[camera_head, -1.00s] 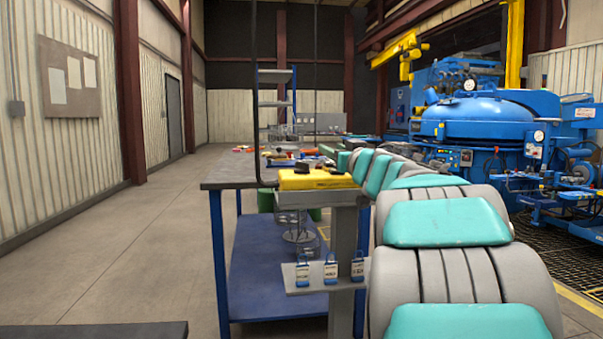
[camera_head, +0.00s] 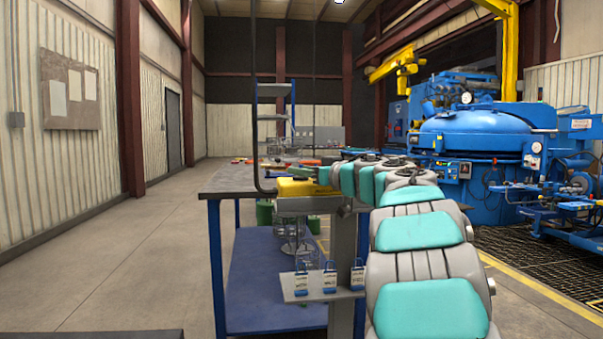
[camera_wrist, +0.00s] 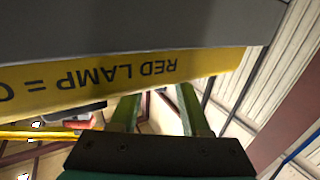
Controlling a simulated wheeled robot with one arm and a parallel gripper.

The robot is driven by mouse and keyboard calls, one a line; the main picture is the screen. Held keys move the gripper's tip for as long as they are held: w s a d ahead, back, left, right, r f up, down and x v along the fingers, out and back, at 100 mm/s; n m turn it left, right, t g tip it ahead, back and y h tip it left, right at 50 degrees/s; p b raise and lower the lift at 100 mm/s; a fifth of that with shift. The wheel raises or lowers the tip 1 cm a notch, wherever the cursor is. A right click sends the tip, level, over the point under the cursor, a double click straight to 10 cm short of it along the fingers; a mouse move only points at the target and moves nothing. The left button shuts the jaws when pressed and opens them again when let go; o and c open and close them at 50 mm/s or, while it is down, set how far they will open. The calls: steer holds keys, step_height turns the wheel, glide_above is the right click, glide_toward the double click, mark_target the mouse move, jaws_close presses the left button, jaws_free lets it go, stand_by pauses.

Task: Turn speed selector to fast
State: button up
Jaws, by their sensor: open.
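My gripper (camera_wrist: 158,112) shows in the wrist view as two green fingers spread apart with nothing between them. Close above them is a grey surface with a yellow strip (camera_wrist: 120,82), whose upside-down black lettering reads "RED LAMP =", the rest cut off. In the head view my gripper (camera_head: 284,172) is small, beside the top of a yellow box (camera_head: 298,188) on a grey post stand. I cannot tell whether it touches the box. No speed selector or fast mark can be made out in either view; my arm hides part of the box.
A workbench (camera_head: 222,182) with loose items and a blue lower shelf stands behind the box. A small shelf (camera_head: 305,297) with several blue tags juts from the post. A large blue furnace (camera_head: 470,135) stands at the right. The floor at the left is clear.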

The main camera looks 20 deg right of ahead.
steer(key=shift+w+a, duration=0.15)
steer(key=shift+w, duration=0.3)
jaws_close()
stand_by(0.4)
